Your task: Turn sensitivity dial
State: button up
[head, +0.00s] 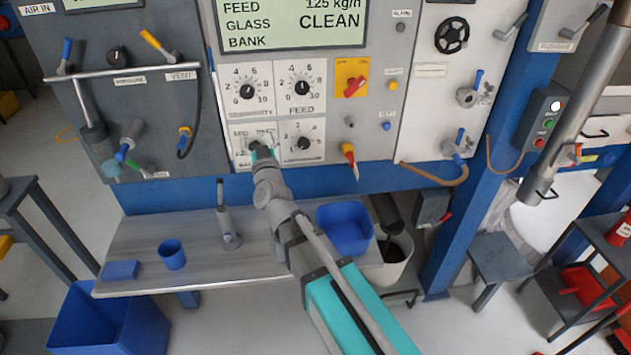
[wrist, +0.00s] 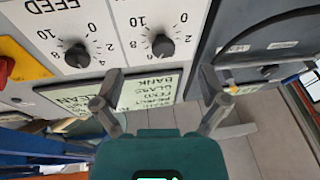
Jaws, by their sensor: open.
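The upper left dial (head: 247,92) is a black knob on a white 0–10 plate, left of the FEED dial (head: 302,87). In the head view my gripper (head: 260,151) is in front of the lower left plate, below the upper left dial, and hides part of that plate.
A lower right dial (head: 303,143) is beside my gripper. A red switch on a yellow plate (head: 352,79) and a red-handled valve (head: 349,152) are to the right. The display (head: 290,22) is above. Below stands a metal bench (head: 190,240) with a blue cup (head: 172,254).

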jog(key=d+f+g+h+p, duration=0.1)
jog(key=d+f+g, duration=0.8)
jog(key=d+f, duration=0.4)
jog(key=shift+s+d+n+h, duration=0.15)
jog(key=shift+d+n+h, duration=0.25)
jog(key=shift+d, duration=0.5)
jog(key=shift+d+f, duration=0.1)
jog(key=shift+f, duration=0.1)
jog(key=s+d+f+m+g+h, duration=0.2)
jog(key=s+d, duration=0.3)
jog(key=d, duration=0.3)
jog(key=s+d+f+m+g+h, duration=0.2)
jog(key=s+d+f+g, duration=0.1)
jog(key=d, duration=0.4)
jog(key=s+d+f+m+g+h, duration=0.1)
jog(key=s+d+f+g+h, duration=0.1)
jog(key=s+d+g, duration=0.3)
jog(key=s+d+f, duration=0.1)
jog(key=s+d, duration=0.1)
jog(key=d, duration=0.1)
jog(key=shift+s+d+f+m, duration=0.25)
jog(key=shift+s+d+m, duration=0.1)
jog(key=shift+m, duration=0.05)
dwell(2.9)
